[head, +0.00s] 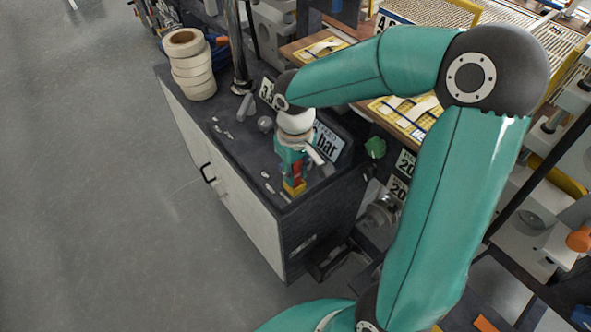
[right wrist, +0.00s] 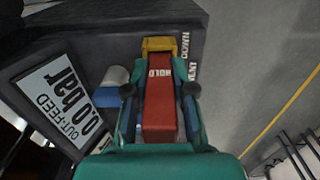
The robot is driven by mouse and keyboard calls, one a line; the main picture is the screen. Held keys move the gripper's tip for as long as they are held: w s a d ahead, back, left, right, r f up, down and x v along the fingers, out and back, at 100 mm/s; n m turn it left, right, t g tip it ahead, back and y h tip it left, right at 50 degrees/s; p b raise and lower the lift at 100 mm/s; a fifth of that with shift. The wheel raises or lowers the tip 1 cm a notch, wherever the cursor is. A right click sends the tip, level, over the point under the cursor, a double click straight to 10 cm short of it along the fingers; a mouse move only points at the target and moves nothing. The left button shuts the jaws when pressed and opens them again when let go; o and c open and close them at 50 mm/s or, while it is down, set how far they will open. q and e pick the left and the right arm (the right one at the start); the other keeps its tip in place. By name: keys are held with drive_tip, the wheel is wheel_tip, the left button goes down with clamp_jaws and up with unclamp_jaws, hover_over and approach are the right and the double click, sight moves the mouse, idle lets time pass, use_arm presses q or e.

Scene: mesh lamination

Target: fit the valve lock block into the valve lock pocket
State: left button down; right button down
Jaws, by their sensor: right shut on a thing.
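A red block with white HOLD lettering, the valve lock block (right wrist: 159,108), sits between the two fingers of my right gripper (right wrist: 159,90). The gripper is shut on it. In the head view my right gripper (head: 295,165) points down over the dark cabinet top, and the red block (head: 297,171) shows at its fingers. A yellow piece (right wrist: 158,45) is at the block's far end; it also shows in the head view (head: 294,187). I cannot tell whether it is the valve lock pocket, or whether the block is seated in it. My left gripper is not in view.
An OUT-FEED 0.0 bar sign (right wrist: 68,98) and a blue-and-white cylinder (right wrist: 112,87) stand close beside the gripper. Open floor lies left.

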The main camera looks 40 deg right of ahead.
drive_tip(key=shift+f, duration=0.3)
drive_tip(key=c, duration=0.9)
unclamp_jaws()
drive_tip(key=shift+r, duration=0.1)
wheel_tip(320, 180, up, 12)
drive_tip(key=shift+f, duration=0.1)
